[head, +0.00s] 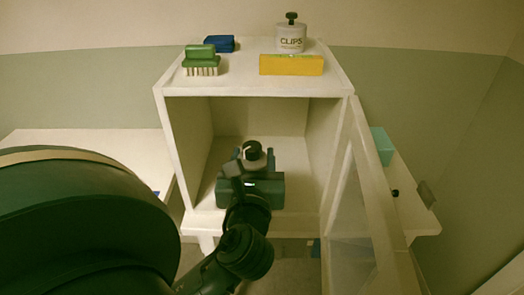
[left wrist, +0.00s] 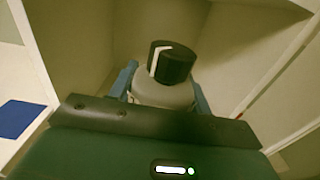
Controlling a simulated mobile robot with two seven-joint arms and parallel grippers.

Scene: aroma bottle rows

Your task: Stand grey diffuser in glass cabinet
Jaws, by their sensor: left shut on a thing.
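The grey diffuser (head: 255,158) has a dark cap and is held by my left gripper (head: 254,157) inside the open cabinet (head: 161,120). In the left wrist view the diffuser (left wrist: 163,92) stands upright between the two blue fingers of the gripper (left wrist: 165,88), its black cap with a white stripe at the top. The fingers are shut on its sides. The gripper body hides its base, so I cannot tell whether it touches the cabinet floor. The glass door (head: 350,215) stands open at the right. My right gripper is not in view.
On the cabinet top are a green brush (head: 201,65), a blue block (head: 220,44), a white clips jar (head: 291,38) and a yellow box (head: 291,65). A teal box (head: 382,146) sits behind the door. The cabinet interior beside the gripper looks empty.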

